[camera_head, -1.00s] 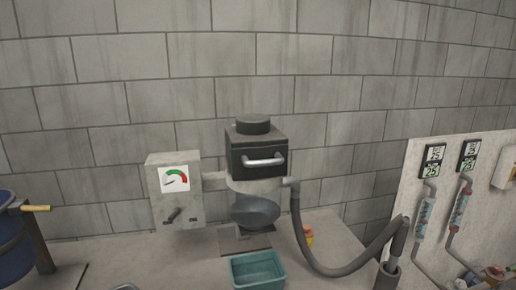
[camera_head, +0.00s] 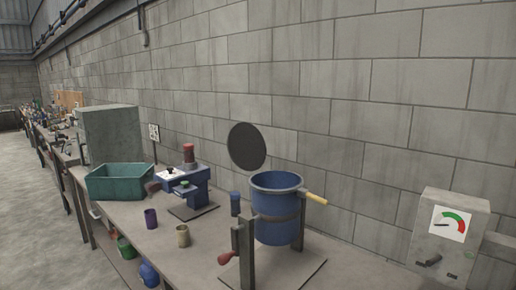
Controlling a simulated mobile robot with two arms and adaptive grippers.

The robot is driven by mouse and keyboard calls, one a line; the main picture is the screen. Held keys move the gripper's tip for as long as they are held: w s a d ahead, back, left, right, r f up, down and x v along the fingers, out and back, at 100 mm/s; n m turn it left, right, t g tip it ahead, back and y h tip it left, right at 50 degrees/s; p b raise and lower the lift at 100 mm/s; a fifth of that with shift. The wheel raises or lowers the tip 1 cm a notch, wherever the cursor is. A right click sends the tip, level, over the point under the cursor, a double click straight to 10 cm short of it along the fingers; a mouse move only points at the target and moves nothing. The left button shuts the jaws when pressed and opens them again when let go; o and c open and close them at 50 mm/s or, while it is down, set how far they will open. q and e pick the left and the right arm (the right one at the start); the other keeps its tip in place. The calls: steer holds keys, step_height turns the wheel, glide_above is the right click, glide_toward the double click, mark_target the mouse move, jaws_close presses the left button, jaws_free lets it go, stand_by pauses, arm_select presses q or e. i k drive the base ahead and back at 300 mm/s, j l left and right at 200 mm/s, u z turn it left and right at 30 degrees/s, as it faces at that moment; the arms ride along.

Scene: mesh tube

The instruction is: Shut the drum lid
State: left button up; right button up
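The blue drum (camera_head: 279,221) stands in a dark metal frame on the bench, with its top open. Its round dark grey lid (camera_head: 247,147) stands raised, nearly upright, above and to the left of the drum's rim. A yellow handle (camera_head: 316,197) sticks out to the right near the rim. A red-knobbed crank (camera_head: 227,258) is on the front left of the frame. Neither of my grippers shows in the view.
A gauge box (camera_head: 451,238) stands to the right of the drum. To the left are a blue machine (camera_head: 186,188), a purple cup (camera_head: 151,218), a beige cup (camera_head: 183,235) and a teal bin (camera_head: 119,182). A block wall (camera_head: 380,110) runs behind the bench.

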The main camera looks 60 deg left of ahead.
mark_target(246, 146)
steer(key=k+j, duration=0.15)
steer(key=j, duration=0.25)
steer(key=k+j, duration=0.1)
steer(key=j, duration=0.3)
steer(key=k+j, duration=0.15)
steer(key=j, duration=0.25)
steer(key=k+j, duration=0.1)
steer(key=j, duration=0.3)
steer(key=k+j, duration=0.15)
steer(key=j, duration=0.25)
steer(key=k+j, duration=0.15)
steer(key=j, duration=0.2)
steer(key=k+j, duration=0.1)
steer(key=j, duration=0.3)
